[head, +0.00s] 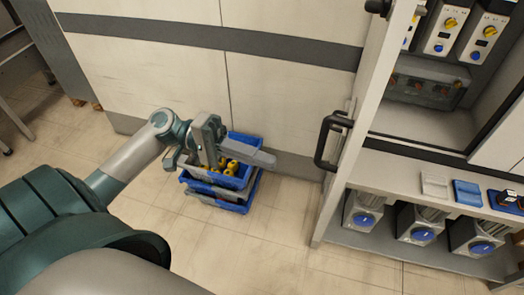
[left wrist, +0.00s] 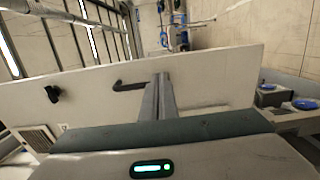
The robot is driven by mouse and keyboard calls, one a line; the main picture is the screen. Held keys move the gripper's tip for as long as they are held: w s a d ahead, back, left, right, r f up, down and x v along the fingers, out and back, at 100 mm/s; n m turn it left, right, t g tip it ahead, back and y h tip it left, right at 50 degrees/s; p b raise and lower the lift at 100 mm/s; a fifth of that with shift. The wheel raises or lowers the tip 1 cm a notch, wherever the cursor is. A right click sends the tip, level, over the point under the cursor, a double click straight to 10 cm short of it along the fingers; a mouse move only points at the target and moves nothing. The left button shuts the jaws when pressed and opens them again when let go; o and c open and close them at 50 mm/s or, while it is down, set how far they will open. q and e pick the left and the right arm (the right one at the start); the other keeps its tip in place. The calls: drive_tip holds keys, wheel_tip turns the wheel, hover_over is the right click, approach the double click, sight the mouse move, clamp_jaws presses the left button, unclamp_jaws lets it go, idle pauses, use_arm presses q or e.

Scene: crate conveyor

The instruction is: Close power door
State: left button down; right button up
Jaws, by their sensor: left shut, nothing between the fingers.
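The power door (head: 350,128) is a pale panel standing open, almost edge-on, at the left of a cabinet with switches. Its black bar handle (head: 328,140) faces left. My left gripper (head: 268,159) is shut and empty, to the left of the handle and apart from it. In the left wrist view the shut fingers (left wrist: 161,82) lie in front of the pale door panel (left wrist: 215,85), with the black handle (left wrist: 130,84) just left of the tips. I cannot tell whether they touch the panel. My right gripper is not in view.
Blue crates (head: 246,207) with yellow items stand on the floor below my left gripper. Switch units (head: 440,30) sit in the open cabinet, and grey boxes with blue caps (head: 415,228) on the shelf below. Floor in front of the door is clear.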

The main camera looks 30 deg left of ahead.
use_arm(q)
drive_tip(key=w+d+p, duration=0.2)
drive_tip(key=d+p, duration=0.4)
drive_tip(key=d, duration=0.5)
drive_tip(key=shift+d, duration=0.35)
